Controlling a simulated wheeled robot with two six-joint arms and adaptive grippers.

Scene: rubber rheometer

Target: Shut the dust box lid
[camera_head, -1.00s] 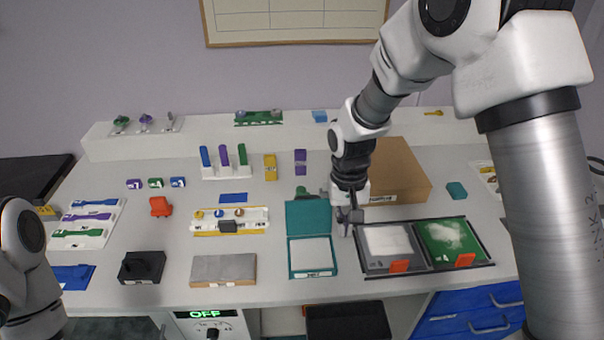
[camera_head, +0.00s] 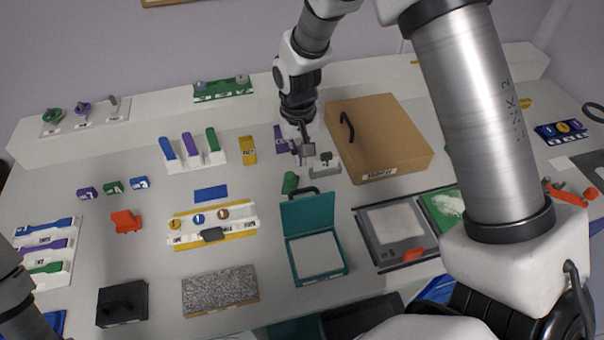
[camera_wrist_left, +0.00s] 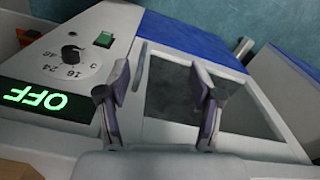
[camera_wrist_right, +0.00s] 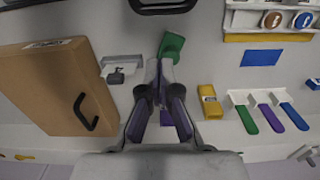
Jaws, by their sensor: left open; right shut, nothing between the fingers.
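The dust box appears to be the teal box (camera_head: 342,277) with a pale inside, in the middle of the table; its label is too small to read. Its teal lid (camera_head: 308,216) stands open at the back edge, with a dark handle (camera_head: 304,190) on top. My right gripper (camera_head: 303,158) is shut and empty, behind the lid and apart from it. It also shows shut in the right wrist view (camera_wrist_right: 160,68). My left gripper (camera_wrist_left: 158,85) is open and empty in the left wrist view, over a machine with a green OFF display.
A green object (camera_head: 290,182) lies between lid and right gripper. A small grey fixture (camera_head: 324,166) and a cardboard box (camera_head: 380,140) with a black handle stand to the right. A black-edged tray (camera_head: 365,250) sits right of the teal box.

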